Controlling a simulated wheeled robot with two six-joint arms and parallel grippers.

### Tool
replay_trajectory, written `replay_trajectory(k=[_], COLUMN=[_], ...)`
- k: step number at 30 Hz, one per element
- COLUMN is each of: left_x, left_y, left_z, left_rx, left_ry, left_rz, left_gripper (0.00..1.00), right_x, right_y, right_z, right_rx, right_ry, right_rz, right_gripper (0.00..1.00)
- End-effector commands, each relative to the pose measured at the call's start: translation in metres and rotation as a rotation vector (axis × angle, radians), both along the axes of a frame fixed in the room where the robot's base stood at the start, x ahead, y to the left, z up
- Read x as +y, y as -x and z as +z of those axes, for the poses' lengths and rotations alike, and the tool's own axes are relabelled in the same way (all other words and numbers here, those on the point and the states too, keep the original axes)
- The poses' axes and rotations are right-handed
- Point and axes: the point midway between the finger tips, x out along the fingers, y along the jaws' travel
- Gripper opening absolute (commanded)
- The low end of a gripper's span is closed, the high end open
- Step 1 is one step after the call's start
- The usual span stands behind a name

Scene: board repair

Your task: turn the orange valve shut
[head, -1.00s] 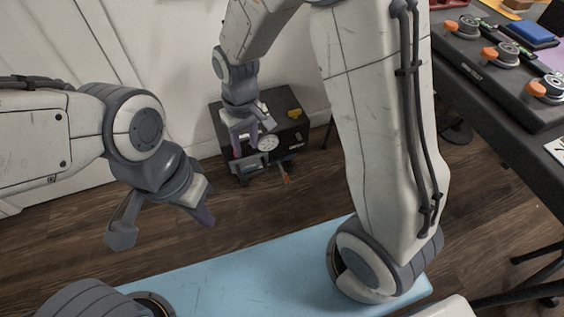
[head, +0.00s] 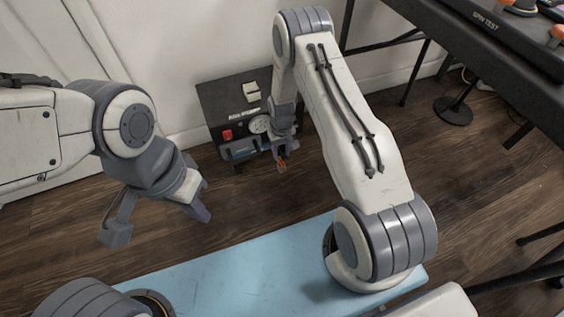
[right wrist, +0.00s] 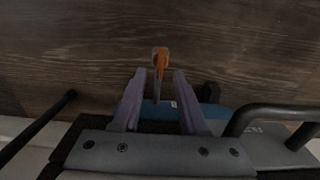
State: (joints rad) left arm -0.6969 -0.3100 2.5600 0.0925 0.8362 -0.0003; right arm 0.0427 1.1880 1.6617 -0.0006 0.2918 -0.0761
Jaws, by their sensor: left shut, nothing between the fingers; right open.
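The orange valve (head: 281,163) is a small lever low at the front of a black box unit (head: 214,103) by the wall. In the right wrist view the orange handle (right wrist: 160,62) lies roughly lengthwise in the picture, between and slightly beyond the fingertips. My right gripper (head: 281,152) is at the valve, fingers spread; in the right wrist view its purple fingers (right wrist: 159,78) stand apart on either side of the handle's line, with no clear contact. My left gripper (head: 203,212) is shut and empty, above the floor left of the unit.
The unit carries a gauge (head: 259,124), a red button (head: 227,134), a white switch (head: 251,92) and a blue cylinder (head: 242,153) at its front. A black table (head: 470,50) stands at right. The wooden floor in front of the unit is clear.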

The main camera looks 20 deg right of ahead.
Motion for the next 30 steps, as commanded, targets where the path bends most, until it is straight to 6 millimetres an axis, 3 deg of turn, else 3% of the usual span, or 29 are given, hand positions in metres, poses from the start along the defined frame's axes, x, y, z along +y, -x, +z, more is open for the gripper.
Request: replay_trajectory(k=[1,6,19,22,23,30], left_x=[0.000,0.000,0.000,0.000,0.000,0.000], left_y=[0.000,0.000,0.000,0.000,0.000,0.000], left_z=[-0.011,-0.022,-0.024,-0.024,-0.024,-0.024], left_rx=[0.000,0.000,0.000,0.000,0.000,0.000], left_ry=[0.000,0.000,0.000,0.000,0.000,0.000], left_rz=[0.000,0.000,0.000,0.000,0.000,0.000], left_gripper=[0.00,0.00,0.00,0.00,0.00,0.00], right_x=[0.000,0.000,0.000,0.000,0.000,-0.001], right_y=[0.001,0.000,0.000,0.000,0.000,0.000], right_z=[-0.016,-0.036,-0.043,-0.043,-0.043,-0.042], right_rx=[0.002,0.000,-0.001,0.000,0.000,0.000], right_ry=[0.000,0.000,0.000,0.000,0.000,0.000], right_rz=[0.000,0.000,0.000,0.000,0.000,-0.004], right_gripper=[0.42,0.42,0.42,0.04,0.00,0.00])
